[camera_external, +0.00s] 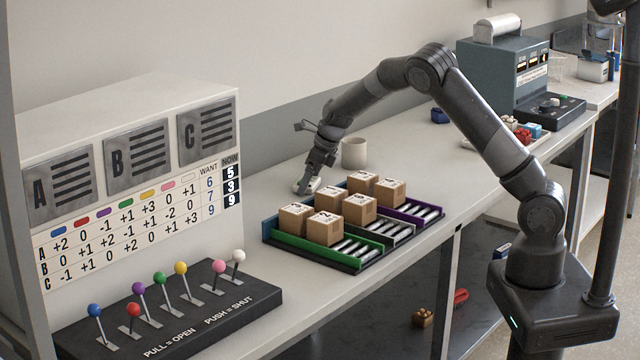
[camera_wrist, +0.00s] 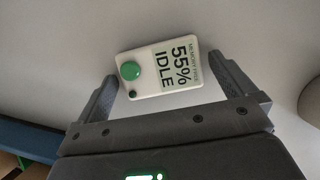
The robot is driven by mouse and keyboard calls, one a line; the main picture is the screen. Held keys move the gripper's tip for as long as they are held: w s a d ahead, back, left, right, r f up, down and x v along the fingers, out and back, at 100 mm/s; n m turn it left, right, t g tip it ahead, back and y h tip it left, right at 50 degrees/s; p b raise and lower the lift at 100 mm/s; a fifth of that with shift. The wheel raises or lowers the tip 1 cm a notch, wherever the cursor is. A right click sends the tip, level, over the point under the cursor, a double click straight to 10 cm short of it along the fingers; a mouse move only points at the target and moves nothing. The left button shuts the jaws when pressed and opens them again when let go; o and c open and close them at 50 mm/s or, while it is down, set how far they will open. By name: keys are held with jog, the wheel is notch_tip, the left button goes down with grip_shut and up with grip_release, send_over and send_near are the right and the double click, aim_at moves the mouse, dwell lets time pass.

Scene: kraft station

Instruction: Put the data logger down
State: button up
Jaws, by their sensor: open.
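The data logger (camera_wrist: 163,69) is a small white box with a green button and a display reading "55% IDLE". In the wrist view it lies on the pale bench top between my two fingers, with a gap at the sides. In the external view the data logger (camera_external: 308,185) shows as a small pale shape on the bench behind the box rack. My gripper (camera_external: 304,188) is low over it, with its fingers open around it. The fingers also show in the wrist view (camera_wrist: 170,90).
The rack (camera_external: 350,262) with several numbered cardboard boxes stands just in front of my gripper. A beige mug (camera_external: 354,153) stands behind it to the right. A lever panel (camera_external: 170,310) and a white sign box (camera_external: 120,150) stand at the left. Bare bench lies around the logger.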

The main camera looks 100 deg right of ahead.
jog(key=shift+r, duration=0.1)
jog(key=v, duration=1.2)
jog(key=s+a+r+n+y, duration=0.1)
jog(key=s+a+r+n, duration=0.15)
jog(key=a+n, duration=0.6)
jog(key=s+a+r+n+t+y, duration=0.1)
jog(key=a+r+n, duration=0.35)
jog(key=a, duration=0.65)
jog(key=s+a+r+n+y, duration=0.1)
jog(key=s+a+r+n, duration=0.15)
jog(key=a+n, duration=0.6)
jog(key=s+a+n+h, duration=0.1)
jog(key=s+a+n, duration=1.5)
jog(key=a+n, duration=0.2)
jog(key=shift+a+n+t, duration=0.3)
jog(key=shift+n, duration=0.15)
